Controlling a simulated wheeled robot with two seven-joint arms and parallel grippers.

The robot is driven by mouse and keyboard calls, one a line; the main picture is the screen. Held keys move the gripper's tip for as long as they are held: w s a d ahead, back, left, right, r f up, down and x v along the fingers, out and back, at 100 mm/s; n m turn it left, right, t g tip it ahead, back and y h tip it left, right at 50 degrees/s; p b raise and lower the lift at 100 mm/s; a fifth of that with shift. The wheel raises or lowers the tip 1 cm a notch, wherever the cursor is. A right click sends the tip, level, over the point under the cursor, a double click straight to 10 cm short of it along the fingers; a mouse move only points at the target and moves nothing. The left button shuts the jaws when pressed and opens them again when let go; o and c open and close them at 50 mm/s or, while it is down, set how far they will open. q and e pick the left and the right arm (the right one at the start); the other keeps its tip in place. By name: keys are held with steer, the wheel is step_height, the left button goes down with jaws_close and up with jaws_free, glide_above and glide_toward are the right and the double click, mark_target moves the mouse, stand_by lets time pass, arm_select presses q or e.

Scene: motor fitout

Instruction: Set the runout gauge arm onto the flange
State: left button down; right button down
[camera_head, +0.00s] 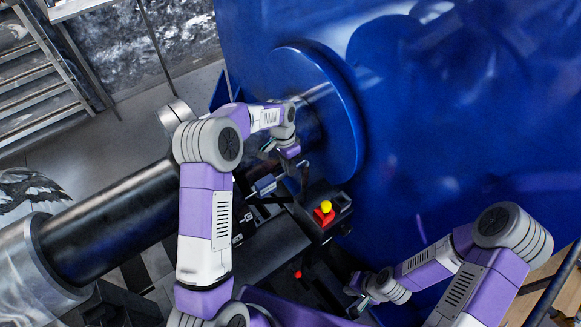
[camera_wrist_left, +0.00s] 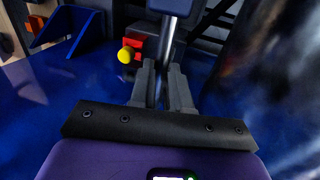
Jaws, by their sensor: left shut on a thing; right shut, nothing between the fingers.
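The flange (camera_head: 340,120) is the large blue disc on the blue motor housing, around the dark shaft. My left gripper (camera_head: 268,152) is in front of the flange, near the shaft, partly hidden by its own arm. In the left wrist view my left gripper (camera_wrist_left: 164,72) is shut on a slim silver rod, which looks like the gauge arm (camera_wrist_left: 164,40), with a blue block (camera_wrist_left: 170,6) at its far end. Whether the gauge arm touches the flange cannot be told. My right gripper (camera_head: 362,292) is shut and empty at the lower middle, well away from the flange.
A red box with a yellow button (camera_head: 325,212) stands below the flange, and shows in the left wrist view (camera_wrist_left: 127,54). The thick dark shaft (camera_head: 110,220) runs to the lower left. The blue housing (camera_head: 450,130) fills the right. Metal stairs (camera_head: 40,85) stand at the upper left.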

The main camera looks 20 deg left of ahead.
arm_select(q)
steer(key=shift+w+a+r, duration=0.1)
steer(key=shift+a, duration=0.05)
stand_by(0.3)
steer(key=c, duration=1.1)
jaws_free()
step_height(320, 180, up, 7)
steer(key=a, duration=0.1)
steer(key=shift+w+r, duration=0.15)
steer(key=shift+w, duration=0.25)
